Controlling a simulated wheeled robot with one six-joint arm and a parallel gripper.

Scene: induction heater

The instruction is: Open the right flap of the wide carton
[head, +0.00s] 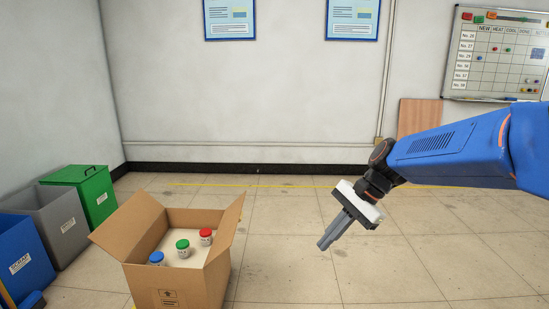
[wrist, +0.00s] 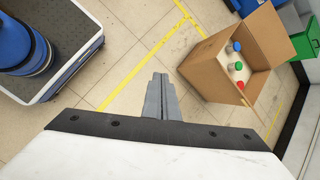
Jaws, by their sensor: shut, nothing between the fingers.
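The wide carton (head: 178,284) stands on the floor at the lower left of the head view, its top open. Its right flap (head: 225,229) stands up and leans outward. Its left flap (head: 127,229) leans out to the left. Inside, jars with blue, green and red lids (head: 182,244) stand on a pale surface. My gripper (head: 327,244) is shut and empty, pointing down, to the right of the carton and apart from it. In the wrist view, the carton (wrist: 212,79) is at the upper right, beyond the gripper tips (wrist: 160,76).
Blue, grey and green bins (head: 60,220) stand along the left, close behind the carton. A brown board (head: 419,117) leans against the back wall. The floor (head: 300,280) between carton and gripper is clear. Yellow lines (wrist: 137,68) mark the floor.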

